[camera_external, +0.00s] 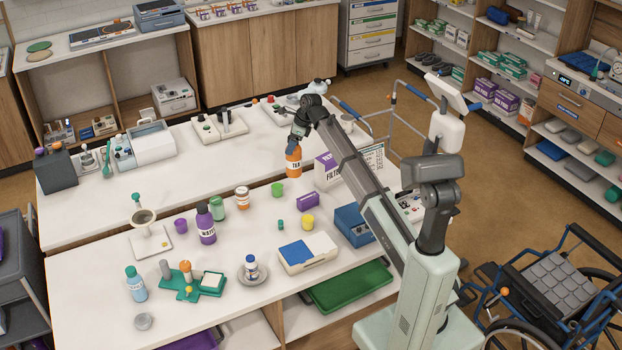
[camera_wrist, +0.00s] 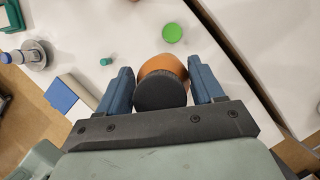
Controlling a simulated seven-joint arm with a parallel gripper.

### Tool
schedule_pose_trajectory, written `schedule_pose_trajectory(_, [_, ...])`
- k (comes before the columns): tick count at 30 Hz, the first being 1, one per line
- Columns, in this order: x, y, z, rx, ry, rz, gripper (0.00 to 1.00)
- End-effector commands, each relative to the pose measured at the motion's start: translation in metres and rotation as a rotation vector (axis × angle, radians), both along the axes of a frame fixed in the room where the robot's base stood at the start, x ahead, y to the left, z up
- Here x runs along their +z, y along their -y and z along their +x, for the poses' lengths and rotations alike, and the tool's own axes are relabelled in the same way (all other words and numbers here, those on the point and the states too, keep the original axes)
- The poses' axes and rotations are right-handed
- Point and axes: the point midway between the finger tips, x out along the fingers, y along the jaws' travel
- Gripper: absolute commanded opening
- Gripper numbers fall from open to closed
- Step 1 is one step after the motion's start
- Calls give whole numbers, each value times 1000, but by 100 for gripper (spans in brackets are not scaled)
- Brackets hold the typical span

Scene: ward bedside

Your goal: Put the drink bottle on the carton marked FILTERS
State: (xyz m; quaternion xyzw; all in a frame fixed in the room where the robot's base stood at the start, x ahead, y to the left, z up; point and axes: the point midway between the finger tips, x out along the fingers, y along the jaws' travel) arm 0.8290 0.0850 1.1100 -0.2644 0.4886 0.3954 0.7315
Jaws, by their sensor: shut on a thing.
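An orange drink bottle (camera_external: 293,161) with a dark cap and a label that seems to read TEA is upright in my gripper (camera_external: 297,137). In the wrist view my gripper (camera_wrist: 163,78) has its blue fingers on both sides of the bottle (camera_wrist: 165,63), and the dark cap faces the camera. The white and purple carton marked FILTERS (camera_external: 327,169) stands just right of the bottle in the external view, partly hidden by my arm. I cannot tell exactly how high the bottle is above the table. The carton is not recognisable in the wrist view.
A purple bottle (camera_external: 205,223) is farther left. A blue box (camera_external: 353,224) stands in front of the carton. The table (camera_external: 100,262) has clear room at left.

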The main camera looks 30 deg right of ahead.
Motion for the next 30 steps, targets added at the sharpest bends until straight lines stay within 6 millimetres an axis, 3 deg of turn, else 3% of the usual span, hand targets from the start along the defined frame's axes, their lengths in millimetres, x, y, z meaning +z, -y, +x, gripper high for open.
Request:
schedule_pose_trajectory(1, [10,22,7,-28,2,1,4])
schedule_pose_trajectory(9, [57,121,23,-149,2,0,4])
schedule_pose_trajectory(15, [92,178,28,-217,2,0,4])
schedule_pose_trajectory(18, [109,192,31,-235,1,0,4])
schedule_pose_trajectory(21, [120,192,36,-241,1,0,4])
schedule_pose_trajectory(24, [112,190,26,-254,1,0,4])
schedule_pose_trajectory(30, [90,190,25,-263,-1,0,4])
